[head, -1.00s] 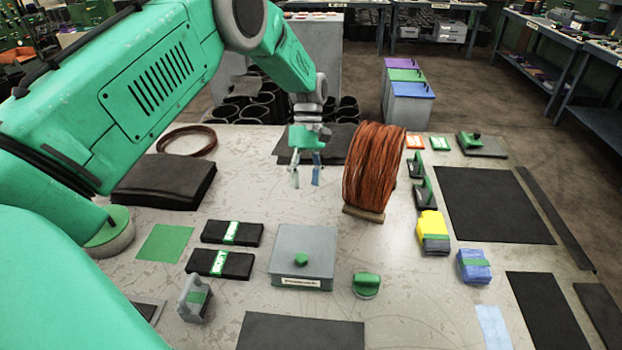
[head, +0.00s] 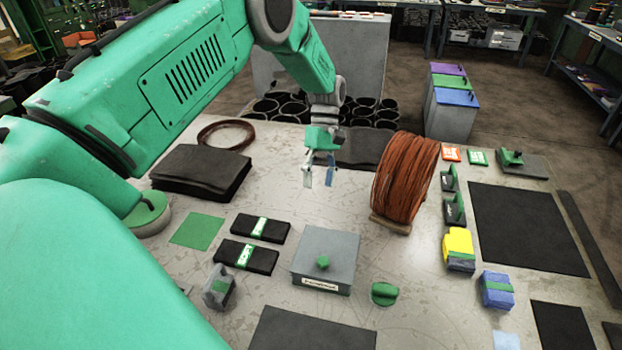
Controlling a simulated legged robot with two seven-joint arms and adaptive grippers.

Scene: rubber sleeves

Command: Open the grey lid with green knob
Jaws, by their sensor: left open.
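The grey lid (head: 335,245) lies flat on a square box with a white label on its front, near the middle of the table. Its green knob (head: 322,262) sits on the lid's front half. My left gripper (head: 318,180) is open and empty. It hangs above the table behind the lid, to the left of the copper coil, with its fingers pointing down. It is apart from the lid and knob. My right gripper is not in view.
A large copper wire coil (head: 405,178) stands right of my left gripper. Black packs (head: 247,256) lie left of the box, and a green round-topped item (head: 384,293) sits to its right. A black mat (head: 312,330) lies in front. The table between gripper and lid is bare.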

